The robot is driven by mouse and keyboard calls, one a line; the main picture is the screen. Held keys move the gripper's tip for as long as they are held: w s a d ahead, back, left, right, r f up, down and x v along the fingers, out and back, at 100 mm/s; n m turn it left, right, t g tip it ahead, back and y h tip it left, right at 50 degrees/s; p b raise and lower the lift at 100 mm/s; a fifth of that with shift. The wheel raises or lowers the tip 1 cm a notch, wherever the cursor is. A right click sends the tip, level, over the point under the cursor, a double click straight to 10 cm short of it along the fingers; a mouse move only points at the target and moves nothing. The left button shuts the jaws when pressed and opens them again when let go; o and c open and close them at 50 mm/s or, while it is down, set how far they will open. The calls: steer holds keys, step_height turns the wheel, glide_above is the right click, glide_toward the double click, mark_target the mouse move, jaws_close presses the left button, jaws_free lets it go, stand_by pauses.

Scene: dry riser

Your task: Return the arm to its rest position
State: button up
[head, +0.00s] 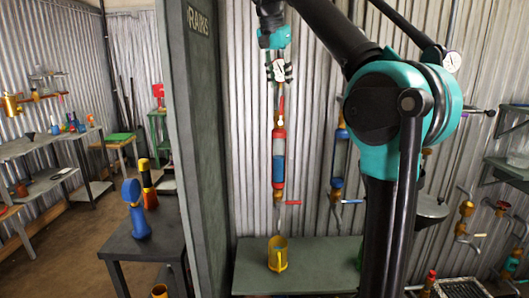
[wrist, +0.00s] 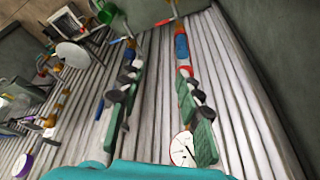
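My arm reaches up and across in the head view, with its teal elbow large at the right. My gripper (head: 280,74) points down at the top of a vertical riser pipe (head: 279,150) with red, white and blue sections on the corrugated wall. In the wrist view my gripper's (wrist: 157,62) two dark-and-green fingers stand apart, with bare wall visible between them and nothing held. A white round dial (wrist: 183,150) shows close by the right finger. Whether the fingers touch the dial or the pipe, I cannot tell.
A dark panel (head: 207,150) stands close on the left. A small table (head: 145,247) holds a blue object and a red-yellow one.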

steer(key=s+d+f+n, duration=0.1)
steer(key=d+f, duration=0.2)
steer(key=f, duration=0.6)
steer(key=s+d+f+n+y, duration=0.1)
steer(key=d+f, duration=0.1)
steer(key=f, duration=0.8)
steer(key=s+d+f+n, duration=0.1)
steer(key=d+f, duration=0.2)
steer(key=f, duration=0.6)
steer(key=s+d+f+n, duration=0.2)
steer(key=s+d+f, duration=0.1)
steer(key=s+f, duration=0.7)
steer(key=s+d+f+n+y, duration=0.1)
steer(key=s+d+f, duration=0.2)
steer(key=s+f, duration=0.8)
step_height(320, 180, down, 6)
steer(key=shift+s+d+f+n, duration=0.2)
steer(key=shift+n, duration=0.2)
